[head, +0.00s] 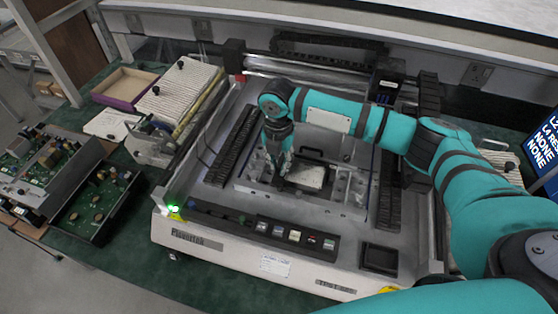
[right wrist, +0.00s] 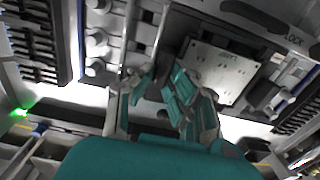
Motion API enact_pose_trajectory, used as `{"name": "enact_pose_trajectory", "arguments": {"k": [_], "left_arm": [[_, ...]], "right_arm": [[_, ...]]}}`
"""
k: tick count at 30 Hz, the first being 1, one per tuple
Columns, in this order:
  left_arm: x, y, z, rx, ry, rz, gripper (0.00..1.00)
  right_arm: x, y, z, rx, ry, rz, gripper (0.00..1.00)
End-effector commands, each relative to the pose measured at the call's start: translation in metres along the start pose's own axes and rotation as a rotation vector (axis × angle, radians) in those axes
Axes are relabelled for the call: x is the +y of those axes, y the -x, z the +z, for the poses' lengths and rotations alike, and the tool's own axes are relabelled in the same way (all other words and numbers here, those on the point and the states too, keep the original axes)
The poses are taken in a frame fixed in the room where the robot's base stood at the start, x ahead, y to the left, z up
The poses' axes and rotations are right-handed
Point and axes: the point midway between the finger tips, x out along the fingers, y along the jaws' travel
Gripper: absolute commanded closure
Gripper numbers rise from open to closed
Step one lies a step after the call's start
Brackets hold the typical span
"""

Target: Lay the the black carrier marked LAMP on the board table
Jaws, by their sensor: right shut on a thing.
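The board table (head: 243,183) is the grey metal bed in the middle of the bench machine. A black carrier (head: 303,188) shows at its middle, around a pale plate (head: 308,175). No LAMP mark can be read on it. My right gripper (head: 283,178) points down at the carrier's left side, shut on it as far as I can see; the fingers hide the contact. In the right wrist view the gripper's teal and grey fingers (right wrist: 160,100) are close together, beside the pale plate (right wrist: 220,70). I cannot tell whether the carrier rests flat. My left gripper is out of view.
Black slotted racks (head: 234,147) flank the bed. A row of buttons (head: 293,235) runs along the machine's front. Trays with circuit boards (head: 95,200) lie at the left, near an open wooden box (head: 124,86).

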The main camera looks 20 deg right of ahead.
Motion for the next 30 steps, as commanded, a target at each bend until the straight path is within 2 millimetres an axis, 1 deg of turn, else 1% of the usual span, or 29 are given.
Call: {"name": "enact_pose_trajectory", "arguments": {"k": [5,6,11,12,17,21,30], "left_arm": [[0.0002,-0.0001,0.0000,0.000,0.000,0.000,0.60],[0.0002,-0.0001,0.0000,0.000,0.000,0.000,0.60],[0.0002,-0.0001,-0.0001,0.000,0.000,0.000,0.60],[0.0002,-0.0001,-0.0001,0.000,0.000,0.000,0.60],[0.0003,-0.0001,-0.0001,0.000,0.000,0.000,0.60],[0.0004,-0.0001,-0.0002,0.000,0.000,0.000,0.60],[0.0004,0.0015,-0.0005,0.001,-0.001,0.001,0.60]], "right_arm": [[0.0000,-0.0001,0.0000,0.000,0.000,0.000,1.00],[0.0000,-0.0001,0.0000,0.000,0.000,0.000,0.81],[-0.0001,-0.0001,0.0000,0.000,0.000,0.000,0.60],[-0.0001,-0.0001,0.0000,0.000,0.000,0.000,0.59],[-0.0002,-0.0002,0.0000,0.000,-0.001,-0.001,0.59],[-0.0002,-0.0004,-0.0001,0.000,0.000,-0.001,0.76],[-0.0003,0.0013,0.0000,0.000,-0.001,-0.001,0.76]]}}
